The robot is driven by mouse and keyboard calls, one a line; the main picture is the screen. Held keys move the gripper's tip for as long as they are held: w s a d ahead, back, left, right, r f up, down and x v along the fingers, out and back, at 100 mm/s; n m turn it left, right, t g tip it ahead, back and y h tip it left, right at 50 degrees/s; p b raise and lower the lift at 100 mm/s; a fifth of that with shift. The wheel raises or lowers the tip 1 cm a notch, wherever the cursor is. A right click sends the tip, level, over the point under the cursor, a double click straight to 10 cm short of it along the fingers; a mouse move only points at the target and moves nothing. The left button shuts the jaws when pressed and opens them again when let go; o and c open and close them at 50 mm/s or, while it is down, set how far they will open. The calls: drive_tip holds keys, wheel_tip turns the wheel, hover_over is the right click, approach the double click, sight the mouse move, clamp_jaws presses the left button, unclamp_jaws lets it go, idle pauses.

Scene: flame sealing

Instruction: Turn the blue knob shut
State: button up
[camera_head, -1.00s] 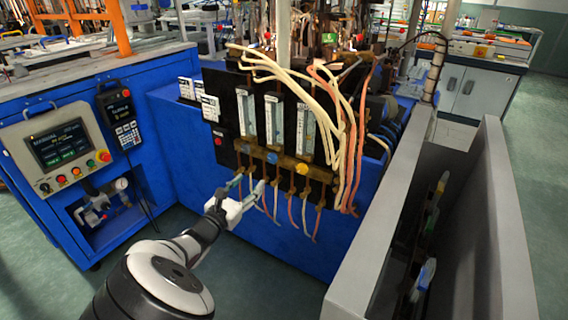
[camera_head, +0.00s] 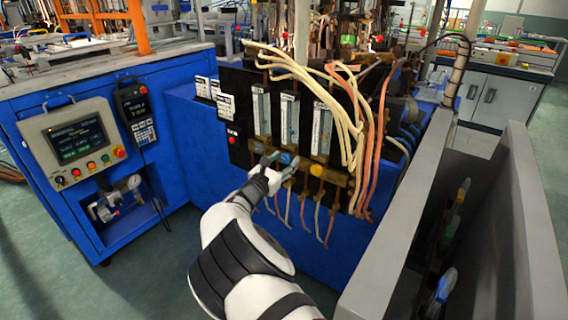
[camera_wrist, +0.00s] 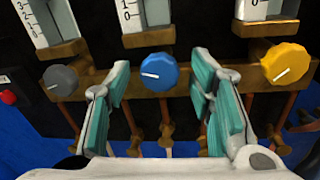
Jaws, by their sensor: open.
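The blue knob (camera_wrist: 158,72) is round with a white pointer line, and sits on a brass bar under the middle flow tube. The blue knob also shows in the head view (camera_head: 286,158). My gripper (camera_wrist: 160,88) is open, with one teal-padded finger to the left of the knob and one to the right. Gaps show between the pads and the knob, so it is not gripped. In the head view my gripper (camera_head: 277,163) is at the front of the panel, close to the knob.
A grey knob (camera_wrist: 60,80) is left of my gripper and a yellow knob (camera_wrist: 285,64) is right of it. A red button (camera_wrist: 7,97) is at the far left. Hoses (camera_head: 330,85) hang over the panel's right side. A grey wall (camera_head: 395,235) stands to the right.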

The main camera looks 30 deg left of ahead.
drive_tip(key=c, duration=1.2)
drive_tip(key=shift+o, duration=0.2)
